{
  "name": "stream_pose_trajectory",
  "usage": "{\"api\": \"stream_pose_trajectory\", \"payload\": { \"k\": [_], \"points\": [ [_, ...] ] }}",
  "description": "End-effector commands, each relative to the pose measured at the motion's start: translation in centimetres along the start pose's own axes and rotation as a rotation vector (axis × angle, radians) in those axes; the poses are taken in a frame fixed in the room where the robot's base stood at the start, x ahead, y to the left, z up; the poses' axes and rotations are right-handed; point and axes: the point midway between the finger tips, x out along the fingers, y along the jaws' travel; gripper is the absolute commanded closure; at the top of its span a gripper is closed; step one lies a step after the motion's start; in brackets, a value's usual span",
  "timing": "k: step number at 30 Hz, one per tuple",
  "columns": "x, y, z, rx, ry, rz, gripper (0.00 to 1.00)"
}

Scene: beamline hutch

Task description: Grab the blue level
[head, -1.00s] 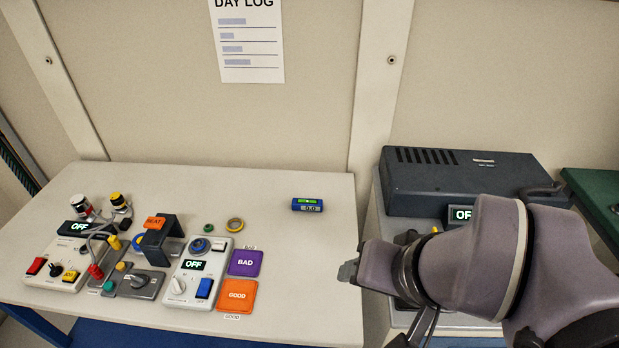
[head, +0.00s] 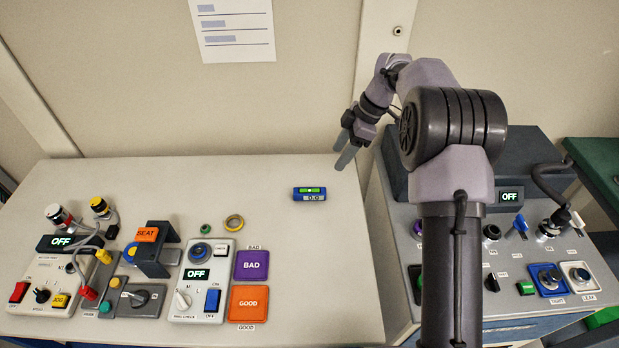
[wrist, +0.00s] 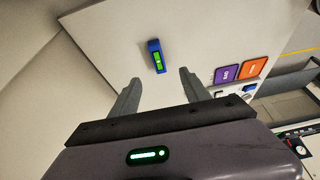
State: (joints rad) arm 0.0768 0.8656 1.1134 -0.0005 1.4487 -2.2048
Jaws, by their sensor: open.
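The blue level (head: 309,194) lies on the pale table towards its back right. It is a small blue block with a green vial window on top and a small display reading 0.0 on its front. My gripper (head: 345,149) is above the table's back right edge, up and to the right of the level. In the wrist view the level (wrist: 157,56) shows beyond and between the two spread fingers of my gripper (wrist: 158,88). The jaws are open and empty, apart from the level.
The table (head: 330,270) is clear around the level. A dark control console (head: 545,240) stands right. The wall is close behind.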

Motion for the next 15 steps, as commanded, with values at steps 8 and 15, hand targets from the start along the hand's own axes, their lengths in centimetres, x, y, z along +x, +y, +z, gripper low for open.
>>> {"api": "stream_pose_trajectory", "payload": {
  "k": [8,15],
  "points": [
    [7.8,0.1,0.3,-0.020,0.003,-0.006,0.45],
    [12.3,0.2,0.1,-0.019,0.002,-0.004,0.45]
  ]
}}
